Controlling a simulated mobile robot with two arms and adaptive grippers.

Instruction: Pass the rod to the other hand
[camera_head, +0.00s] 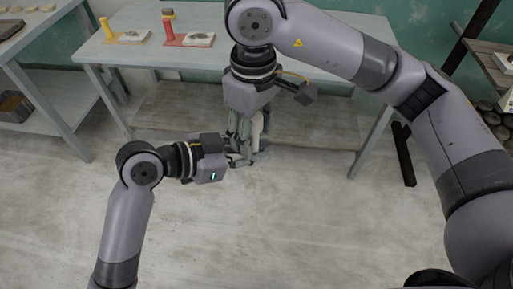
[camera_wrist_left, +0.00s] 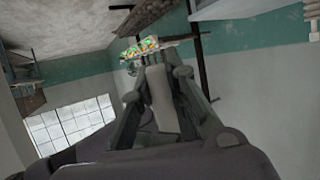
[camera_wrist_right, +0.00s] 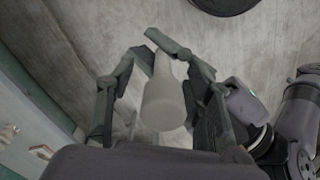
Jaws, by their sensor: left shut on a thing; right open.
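The rod is pale grey-white, with a thick end and a narrower neck. In the right wrist view the rod (camera_wrist_right: 163,105) points its thick end toward the camera, between the fingers of my right gripper (camera_wrist_right: 155,70). My left gripper (camera_wrist_left: 160,90) is shut on the rod (camera_wrist_left: 161,98) in the left wrist view. In the head view my left gripper (camera_head: 240,158) comes in from the left, and my right gripper (camera_head: 247,135) hangs down from above, open around the rod (camera_head: 256,131). The fingers overlap there, and whether the right fingers touch the rod is unclear.
A grey-blue table (camera_head: 320,65) stands behind the grippers, holding a yellow item (camera_head: 109,31), a red item (camera_head: 172,30) and a small box (camera_head: 168,14). Another table (camera_head: 40,52) is at far left, with a crate (camera_head: 14,105) on its lower shelf. The floor in front is clear.

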